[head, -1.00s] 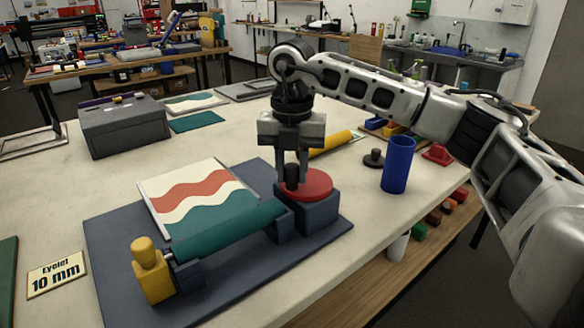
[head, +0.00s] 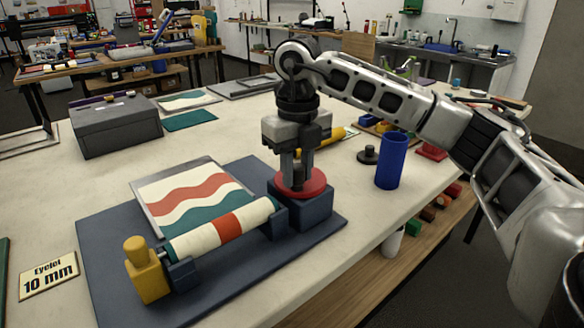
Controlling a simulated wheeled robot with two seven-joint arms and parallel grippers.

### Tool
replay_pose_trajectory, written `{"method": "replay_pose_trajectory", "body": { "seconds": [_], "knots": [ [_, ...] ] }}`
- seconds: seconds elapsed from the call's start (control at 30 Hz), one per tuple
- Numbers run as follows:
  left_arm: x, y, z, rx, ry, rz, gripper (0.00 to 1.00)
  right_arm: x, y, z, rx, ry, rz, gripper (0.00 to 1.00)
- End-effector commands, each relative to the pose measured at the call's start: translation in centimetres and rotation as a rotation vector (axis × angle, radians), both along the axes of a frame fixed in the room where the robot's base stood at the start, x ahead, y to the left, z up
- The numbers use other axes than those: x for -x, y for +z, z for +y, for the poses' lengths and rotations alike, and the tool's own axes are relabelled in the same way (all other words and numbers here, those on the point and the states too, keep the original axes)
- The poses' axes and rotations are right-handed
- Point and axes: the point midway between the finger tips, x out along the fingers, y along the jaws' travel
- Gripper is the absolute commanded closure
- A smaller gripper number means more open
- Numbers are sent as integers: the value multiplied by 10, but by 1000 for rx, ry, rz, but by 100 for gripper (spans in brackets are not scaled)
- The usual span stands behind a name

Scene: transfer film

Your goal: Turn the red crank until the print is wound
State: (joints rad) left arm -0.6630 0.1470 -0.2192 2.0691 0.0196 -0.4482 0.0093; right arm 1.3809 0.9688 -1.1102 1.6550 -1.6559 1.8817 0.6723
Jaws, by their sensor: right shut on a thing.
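The red crank (head: 313,186) is a round red disc on top of a dark blue block at the right end of the roller. My right gripper (head: 295,178) points straight down over it and is shut on its dark upright knob, which the fingers mostly hide. The print (head: 187,192), with cream, red and teal waves, lies flat on a grey plate behind the roller. Part of it is wrapped around the roller (head: 205,236), which shows cream, a red band and teal. My left gripper is not in view.
A yellow peg-like end piece (head: 147,272) stands at the roller's left end on the dark blue base (head: 110,240). A blue cup (head: 391,160) and a black knobbed disc (head: 368,155) stand to the right. A grey box (head: 117,125) stands at the back left.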

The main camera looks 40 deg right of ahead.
Motion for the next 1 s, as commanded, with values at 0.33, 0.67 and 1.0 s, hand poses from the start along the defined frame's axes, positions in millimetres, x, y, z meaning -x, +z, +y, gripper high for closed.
{"method": "replay_pose_trajectory", "body": {
  "seconds": [0.33, 0.67, 1.0],
  "knots": [
    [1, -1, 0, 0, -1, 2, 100, 7, 1, -10, 0, 326, -3, 96],
    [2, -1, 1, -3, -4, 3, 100, 10, 1, -20, -1, 619, -4, 96],
    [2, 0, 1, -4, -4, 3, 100, 11, 2, -27, 0, 818, -4, 96]
  ]
}}
